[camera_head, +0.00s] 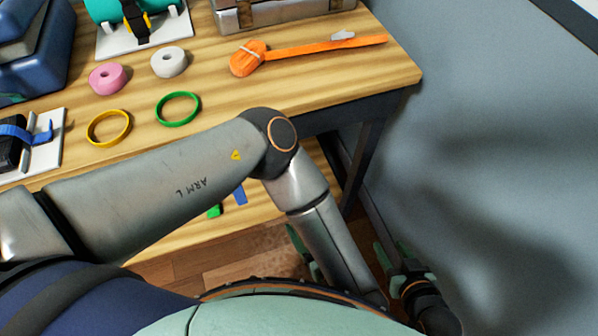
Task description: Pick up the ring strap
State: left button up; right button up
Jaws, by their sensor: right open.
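Two thin closed bands lie flat on the wooden table: a yellow ring (90,138) at left and a green ring (161,120) to its right. An orange strap (318,48) lies at the back right, one end bundled, the other a straight tail. I cannot tell which of these is the ring strap. My right gripper (392,254) is open, low at the lower right, beyond the table's edge and far from the bands. It appears empty. My left arm crosses the middle, but its gripper is not clearly seen.
A metal case (285,12), blue box (35,60) and white strap mount (47,150) line the table (340,85). A grey wall (500,150) is at right. A lower shelf holds small blue and green pieces.

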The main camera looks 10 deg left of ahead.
pick_arm(q)
jog(key=w+a+f+b, duration=0.1)
jog(key=w+a, duration=0.1)
jog(key=w, duration=0.2)
jog(key=w+a+f+t+b, duration=0.1)
jog(key=w+a, duration=0.1)
jog(key=w, duration=0.1)
jog(key=w+a+f+t+b, duration=0.1)
jog(key=w+a, duration=0.2)
jog(key=w, duration=0.1)
jog(key=shift+w+a+m+b, duration=0.1)
jog(key=shift+w+m+b, duration=0.2)
jog(key=shift+w+m, duration=0.1)
grip_shut()
pick_arm(e)
jog(key=shift+w+d+t, duration=0.35)
jog(key=shift+w+t, duration=0.2)
jog(key=shift+t, duration=0.15)
